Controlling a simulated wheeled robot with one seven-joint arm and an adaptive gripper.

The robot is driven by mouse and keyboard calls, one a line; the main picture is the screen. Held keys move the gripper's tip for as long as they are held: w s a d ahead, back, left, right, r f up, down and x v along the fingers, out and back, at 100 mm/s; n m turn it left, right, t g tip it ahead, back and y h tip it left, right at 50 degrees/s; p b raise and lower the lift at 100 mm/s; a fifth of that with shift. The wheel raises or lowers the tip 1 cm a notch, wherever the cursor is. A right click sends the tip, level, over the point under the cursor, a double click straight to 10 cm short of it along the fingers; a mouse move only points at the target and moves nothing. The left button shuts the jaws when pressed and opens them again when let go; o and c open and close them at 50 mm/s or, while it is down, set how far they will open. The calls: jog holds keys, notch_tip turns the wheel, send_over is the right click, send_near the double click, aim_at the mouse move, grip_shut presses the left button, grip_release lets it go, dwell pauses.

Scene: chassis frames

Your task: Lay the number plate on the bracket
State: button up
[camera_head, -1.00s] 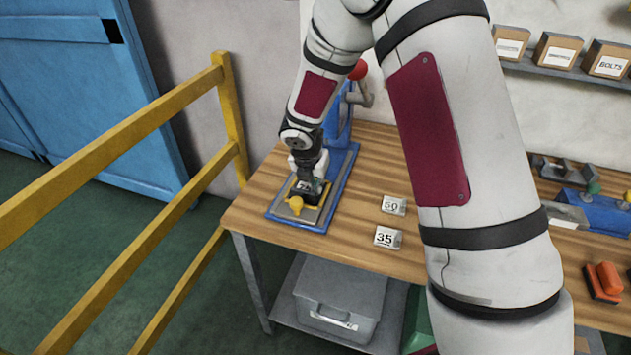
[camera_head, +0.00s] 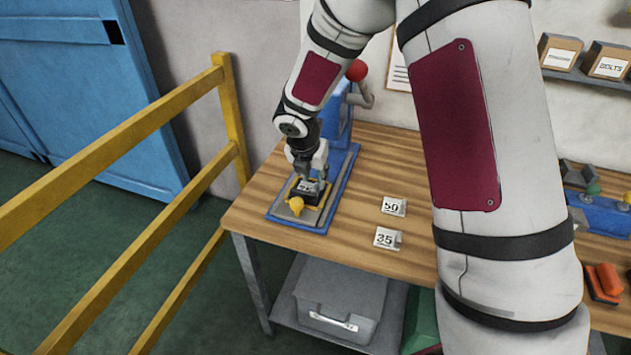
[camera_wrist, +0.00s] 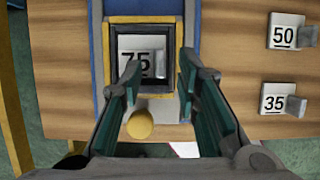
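The plate also shows in the head view (camera_head: 309,187), partly under my gripper. My gripper (camera_wrist: 160,68) is open and empty, with its green-padded fingers apart on either side of the plate. In the head view my gripper (camera_head: 312,172) hangs just above the fixture (camera_head: 338,192). Whether a fingertip still touches the plate cannot be told.
A yellow knob (camera_head: 296,206) sits at the fixture's front. A red-balled lever (camera_head: 357,71) rises behind. A yellow railing (camera_head: 120,140) runs left of the bench.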

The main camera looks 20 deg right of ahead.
jog(key=s+d+r+m, duration=0.1)
jog(key=s+r+m, duration=0.65)
jog(key=r, duration=0.35)
jog(key=s+d+r+m, duration=0.2)
jog(key=s+r+m, duration=0.4)
jog(key=s+r, duration=0.3)
jog(key=s+a+r+m+y, duration=0.1)
jog(key=s+r+m, duration=0.1)
jog(key=s+m, duration=0.5)
jog(key=s+a+r+m+t+y, duration=0.1)
jog(key=s+r+m, duration=0.1)
jog(key=s+m, duration=0.6)
jog(key=shift+s+r+y, duration=0.35)
jog(key=shift+s+y, duration=0.05)
jog(key=shift+s, duration=0.1)
